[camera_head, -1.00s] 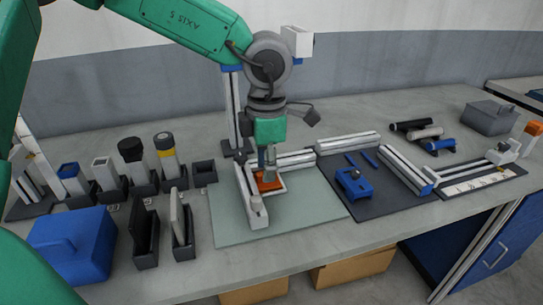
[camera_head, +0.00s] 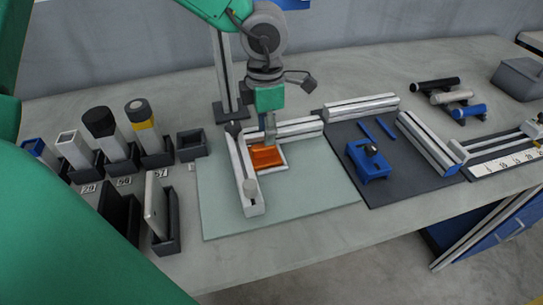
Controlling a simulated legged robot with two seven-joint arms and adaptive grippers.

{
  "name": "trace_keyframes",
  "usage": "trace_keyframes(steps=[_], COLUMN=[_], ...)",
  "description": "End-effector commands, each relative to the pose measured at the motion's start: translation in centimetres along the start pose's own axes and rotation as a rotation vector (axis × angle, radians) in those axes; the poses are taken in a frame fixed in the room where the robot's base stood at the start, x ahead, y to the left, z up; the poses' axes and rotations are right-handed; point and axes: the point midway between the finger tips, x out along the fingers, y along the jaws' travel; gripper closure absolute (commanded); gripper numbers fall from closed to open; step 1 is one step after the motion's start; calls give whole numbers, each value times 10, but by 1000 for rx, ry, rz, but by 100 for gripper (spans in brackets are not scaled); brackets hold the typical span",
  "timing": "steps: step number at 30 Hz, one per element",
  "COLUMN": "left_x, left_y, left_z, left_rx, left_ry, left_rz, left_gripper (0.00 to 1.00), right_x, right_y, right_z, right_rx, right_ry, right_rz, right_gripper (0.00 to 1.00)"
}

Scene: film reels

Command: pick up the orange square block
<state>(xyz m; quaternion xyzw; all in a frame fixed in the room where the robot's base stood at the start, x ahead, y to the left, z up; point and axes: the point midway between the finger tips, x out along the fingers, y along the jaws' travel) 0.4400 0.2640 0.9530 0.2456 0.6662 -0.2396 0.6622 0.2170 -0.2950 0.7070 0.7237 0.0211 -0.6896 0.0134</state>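The orange square block (camera_head: 266,157) sits inside a white-edged square frame on the pale green mat (camera_head: 310,190), in the corner between two white rails. My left gripper (camera_head: 270,137) points down at the far edge of the block. Its narrow grey fingers overlap that edge in the picture. I cannot tell whether they touch the block, or whether they are open or shut. My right gripper is not in view.
White rails (camera_head: 247,185) border the block on the left and back. A blue clamp-like tool (camera_head: 370,162) lies on the dark mat to the right. Several upright holders (camera_head: 117,150) stand at left. The mat's front is clear.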

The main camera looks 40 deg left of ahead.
Motion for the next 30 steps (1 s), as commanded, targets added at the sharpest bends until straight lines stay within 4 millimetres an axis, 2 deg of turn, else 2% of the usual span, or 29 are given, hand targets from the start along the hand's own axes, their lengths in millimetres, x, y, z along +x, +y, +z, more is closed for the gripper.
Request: trace_keyframes(steps=[5,12,22,24,25,30], left_x=[15,48,54,54,54,55], left_y=[-2,-14,-9,-8,-8,-6], left_z=[1,12,6,5,4,2], left_rx=[-1,1,2,2,1,0], left_ry=[3,16,3,3,3,10], left_rz=[1,10,-1,-1,-1,2], left_gripper=[71,71,70,94,100,100], right_x=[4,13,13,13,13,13], right_y=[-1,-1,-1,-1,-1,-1], right_z=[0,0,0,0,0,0], right_rx=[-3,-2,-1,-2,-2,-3], right_ry=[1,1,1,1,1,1], right_rz=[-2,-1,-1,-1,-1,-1], right_gripper=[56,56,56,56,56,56])
